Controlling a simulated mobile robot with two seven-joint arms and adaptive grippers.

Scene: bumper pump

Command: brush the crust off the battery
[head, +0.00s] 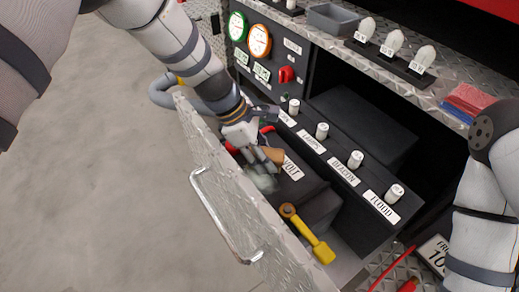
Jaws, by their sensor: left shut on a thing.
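The battery (312,196) is a dark box with a white label, partly covered by my gripper, in the compartment behind the open metal door. My left gripper (262,160) is over the battery's left end, shut on a tan-handled tool, seemingly the brush (272,154). Its bristles are not clear. A pale grey-green patch (263,182) shows just under the fingers; I cannot tell whether it is crust or part of the brush. Red parts (232,148) show beside the gripper. My right arm is at the right edge; its gripper is out of view.
A yellow tool (318,247) with a round orange end lies in front of the battery. The tread-plate door (190,130) with its handle (222,222) stands close on the left. A labelled switch panel (345,172) runs behind. Gauges (259,40) are at the top.

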